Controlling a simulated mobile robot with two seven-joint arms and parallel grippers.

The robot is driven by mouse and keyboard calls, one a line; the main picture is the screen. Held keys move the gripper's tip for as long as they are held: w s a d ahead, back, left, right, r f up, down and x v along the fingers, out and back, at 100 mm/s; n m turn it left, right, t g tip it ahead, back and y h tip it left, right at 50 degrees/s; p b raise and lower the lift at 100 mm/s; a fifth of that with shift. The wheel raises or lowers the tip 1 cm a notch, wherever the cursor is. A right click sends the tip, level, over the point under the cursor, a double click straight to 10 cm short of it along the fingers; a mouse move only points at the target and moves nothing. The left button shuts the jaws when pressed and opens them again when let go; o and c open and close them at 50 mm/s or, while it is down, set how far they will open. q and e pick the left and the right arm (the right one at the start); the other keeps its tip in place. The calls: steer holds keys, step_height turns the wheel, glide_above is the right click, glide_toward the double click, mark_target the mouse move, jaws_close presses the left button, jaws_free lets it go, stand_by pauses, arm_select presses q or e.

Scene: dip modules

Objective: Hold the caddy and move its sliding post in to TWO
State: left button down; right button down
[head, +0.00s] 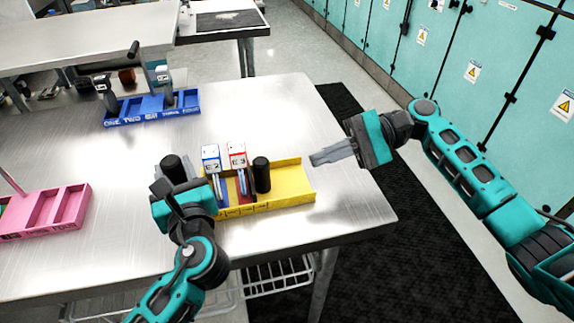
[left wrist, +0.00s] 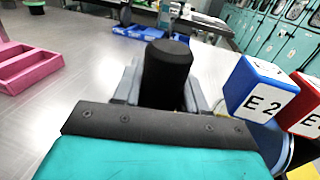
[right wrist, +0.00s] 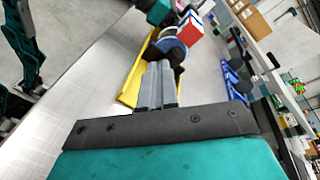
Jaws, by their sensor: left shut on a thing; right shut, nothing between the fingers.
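The yellow caddy (head: 290,180) stands on the metal table, and it also shows in the right wrist view (right wrist: 133,88). A blue block (head: 211,153) and a red block (head: 237,152) stand in it; the left wrist view shows "E2" on the blue one. A black sliding post (head: 262,176) stands right of the red block. My left gripper (head: 172,180) is shut on a black upright handle (left wrist: 166,72) at the caddy's left end. My right gripper (head: 314,159) is shut and empty beside the caddy's right end, pointing towards it. Front lettering is too small to read.
A blue caddy (head: 150,113) with grey uprights stands behind on the table. A pink caddy (head: 72,208) is at the left. The table's right edge lies under my right arm, and the tabletop behind the yellow caddy is clear.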

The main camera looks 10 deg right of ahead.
steer(key=d+f+m+t, duration=0.1)
steer(key=d+m, duration=0.1)
steer(key=m, duration=0.1)
steer(key=d+f+m+t+y, duration=0.1)
steer(key=d+m, duration=0.1)
steer(key=m, duration=0.2)
steer(key=s+d+f+m+t+y, duration=0.1)
steer(key=d+m, duration=0.1)
steer(key=m, duration=0.1)
steer(key=shift+t, duration=0.4)
steer(key=shift+d+f+m+t, duration=0.1)
steer(key=shift+d+m+t, duration=0.15)
steer(key=shift+m, duration=0.35)
steer(key=shift+d+f+m+t, duration=0.1)
steer(key=shift+d+m+t, duration=0.15)
steer(key=shift+m, duration=0.35)
glide_toward(259, 175)
steer(key=a, duration=0.1)
steer(key=w+a, duration=0.2)
steer(key=a, duration=0.1)
steer(key=shift+w+a+r, duration=0.1)
steer(key=shift+w, duration=0.15)
steer(key=shift+a, duration=0.1)
steer(key=shift+a, duration=0.1)
steer(key=x, duration=0.2)
steer(key=shift+s+a, duration=0.2)
steer(key=shift+a, duration=0.15)
steer(key=shift+d, duration=0.1)
